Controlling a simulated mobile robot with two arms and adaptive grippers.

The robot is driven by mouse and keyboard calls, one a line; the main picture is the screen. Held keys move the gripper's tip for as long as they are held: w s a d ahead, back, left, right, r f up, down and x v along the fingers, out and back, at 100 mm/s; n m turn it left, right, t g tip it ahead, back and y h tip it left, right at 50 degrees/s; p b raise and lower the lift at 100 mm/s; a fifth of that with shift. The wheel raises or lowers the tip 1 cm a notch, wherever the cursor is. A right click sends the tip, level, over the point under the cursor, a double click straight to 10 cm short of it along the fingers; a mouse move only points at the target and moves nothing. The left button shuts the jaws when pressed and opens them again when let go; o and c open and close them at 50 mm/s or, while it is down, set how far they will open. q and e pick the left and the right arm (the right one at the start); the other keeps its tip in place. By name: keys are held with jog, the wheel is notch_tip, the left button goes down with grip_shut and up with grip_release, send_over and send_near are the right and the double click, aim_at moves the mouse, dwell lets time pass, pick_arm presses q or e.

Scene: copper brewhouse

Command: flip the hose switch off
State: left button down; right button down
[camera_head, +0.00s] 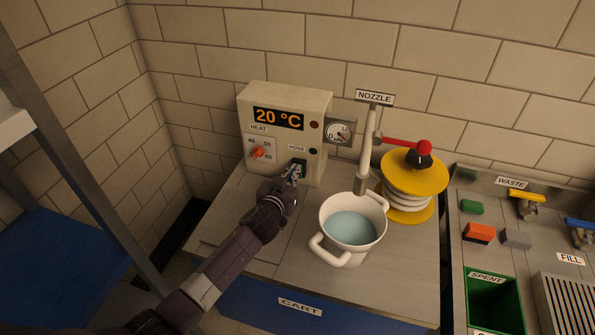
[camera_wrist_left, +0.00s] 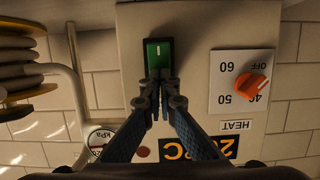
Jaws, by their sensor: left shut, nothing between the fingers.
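The hose switch (camera_head: 300,166) is on the front of a cream control box (camera_head: 317,101), under the HOSE label. In the left wrist view, which shows the box upside down, the switch (camera_wrist_left: 158,50) is a green rocker with a white mark in a dark frame. My left gripper (camera_head: 292,173) is shut and empty, its fingertips at the switch. In the left wrist view its closed tips (camera_wrist_left: 160,82) cover the lower part of the switch in the picture. I cannot tell whether they press on it. My right gripper is out of view.
A white pot (camera_head: 336,248) with water stands below the nozzle pipe (camera_head: 367,150), right of my left arm. A yellow hose reel (camera_head: 425,176) and red lever (camera_head: 402,143) are beyond. The orange heat knob (camera_wrist_left: 250,86) is beside the switch. The cart's front left is clear.

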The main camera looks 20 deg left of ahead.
pick_arm(q)
jog(key=s+p, duration=0.2)
jog(key=s, duration=0.4)
jog(key=shift+s+a, duration=0.1)
jog(key=v, duration=1.2)
